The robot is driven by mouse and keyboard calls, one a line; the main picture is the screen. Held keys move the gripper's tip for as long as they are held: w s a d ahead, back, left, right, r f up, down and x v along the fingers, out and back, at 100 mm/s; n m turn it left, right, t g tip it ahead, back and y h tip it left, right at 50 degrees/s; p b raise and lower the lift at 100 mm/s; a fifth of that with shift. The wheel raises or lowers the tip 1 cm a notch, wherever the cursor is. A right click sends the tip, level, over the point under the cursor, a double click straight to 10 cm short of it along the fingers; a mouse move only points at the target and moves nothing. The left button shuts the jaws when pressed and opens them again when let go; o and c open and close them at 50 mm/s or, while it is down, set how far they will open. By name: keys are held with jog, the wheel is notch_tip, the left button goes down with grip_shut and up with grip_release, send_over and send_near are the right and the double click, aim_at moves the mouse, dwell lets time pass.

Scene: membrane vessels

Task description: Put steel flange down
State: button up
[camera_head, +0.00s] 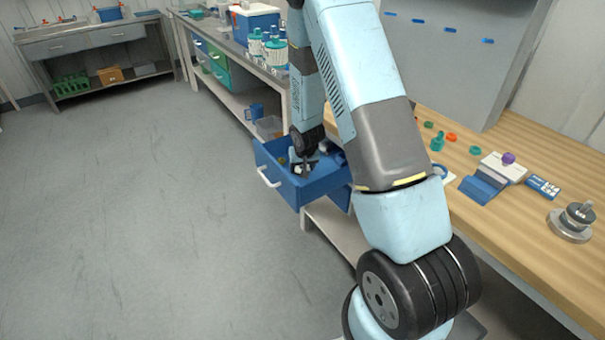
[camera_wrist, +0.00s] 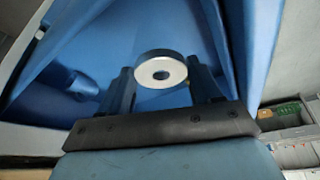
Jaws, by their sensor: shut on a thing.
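The steel flange (camera_wrist: 162,62) is a pale metal ring with a dark centre hole, held between the two fingers of my gripper (camera_wrist: 162,78) in the wrist view. Blue drawer walls (camera_wrist: 262,40) surround it there. In the head view my gripper (camera_head: 306,168) reaches down into the open blue drawer (camera_head: 277,187) under the bench. The flange is too small to make out clearly in the head view. I cannot tell whether it touches the drawer floor. A blue rounded piece (camera_wrist: 82,84) lies in the drawer at the left of the wrist view.
The wooden bench (camera_head: 520,235) at right carries a round metal fitting (camera_head: 570,225), a blue-and-white block (camera_head: 483,187) and small coloured parts. My arm passes close to the bench edge. Bottles (camera_head: 275,52) and a cooler (camera_head: 254,22) stand behind. The grey floor at left is clear.

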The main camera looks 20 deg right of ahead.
jog(key=shift+w+f, duration=0.2)
jog(key=shift+f, duration=1.5)
jog(key=shift+f, duration=0.1)
jog(key=shift+f, duration=0.3)
jog(key=shift+f, duration=0.2)
jog(key=o, duration=1.2)
jog(key=shift+o, duration=0.2)
jog(key=shift+r, duration=0.1)
